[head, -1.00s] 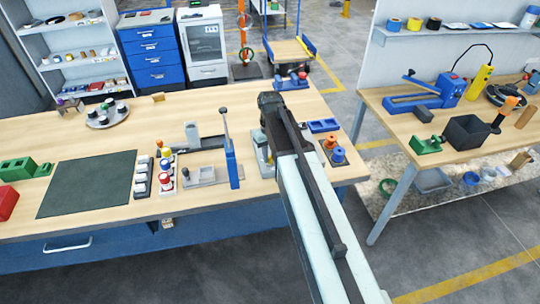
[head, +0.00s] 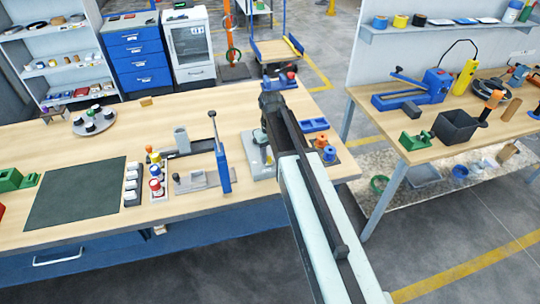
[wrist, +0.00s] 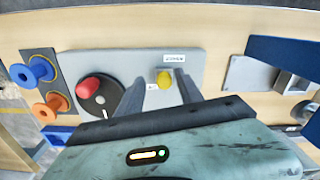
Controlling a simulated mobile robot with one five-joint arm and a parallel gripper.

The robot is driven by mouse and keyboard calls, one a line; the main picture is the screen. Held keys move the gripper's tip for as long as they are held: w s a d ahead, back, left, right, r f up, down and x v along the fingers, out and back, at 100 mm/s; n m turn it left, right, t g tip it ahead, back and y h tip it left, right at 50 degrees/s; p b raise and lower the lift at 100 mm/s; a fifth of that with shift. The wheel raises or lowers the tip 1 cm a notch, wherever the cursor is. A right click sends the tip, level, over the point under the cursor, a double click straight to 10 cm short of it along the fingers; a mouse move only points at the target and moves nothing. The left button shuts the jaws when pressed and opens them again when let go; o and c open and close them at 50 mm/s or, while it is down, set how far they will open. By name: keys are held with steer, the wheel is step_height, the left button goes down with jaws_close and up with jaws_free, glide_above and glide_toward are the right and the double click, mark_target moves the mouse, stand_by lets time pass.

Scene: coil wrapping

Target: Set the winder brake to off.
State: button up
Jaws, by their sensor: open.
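The winder shows in the wrist view as a grey plate (wrist: 215,65) with a red knob (wrist: 90,87) on a black disc (wrist: 100,98) and a small yellow knob (wrist: 164,79) near a white label. The label is too small to read, so I cannot tell the brake's setting. My gripper (wrist: 158,88) is open, one finger on each side of the yellow knob, with nothing held. I cannot tell whether the fingers touch it. In the head view the winder's pale base (head: 262,160) is partly hidden behind my arm.
Orange spool (wrist: 46,110) and blue spool (wrist: 32,72) stand on a tray left of the winder in the wrist view. A blue upright lever (head: 222,165) stands left of the winder in the head view. A dark mat (head: 75,193) lies further left on the bench.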

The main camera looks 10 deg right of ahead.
mark_target(271, 157)
step_height(271, 157, up, 8)
steer(key=p, duration=0.7)
steer(key=shift+p, duration=0.4)
steer(key=shift+f, duration=0.1)
steer(key=shift+f, duration=0.1)
steer(key=shift+f+b, duration=0.35)
steer(key=shift+b, duration=0.2)
steer(key=s+f+b, duration=0.3)
steer(key=f+b, duration=0.1)
steer(key=shift+s+d, duration=0.3)
steer(key=s+f+m+b, duration=0.2)
steer(key=s+m, duration=0.1)
steer(key=s, duration=0.7)
steer(key=shift+s+d, duration=0.2)
steer(key=shift+d, duration=0.15)
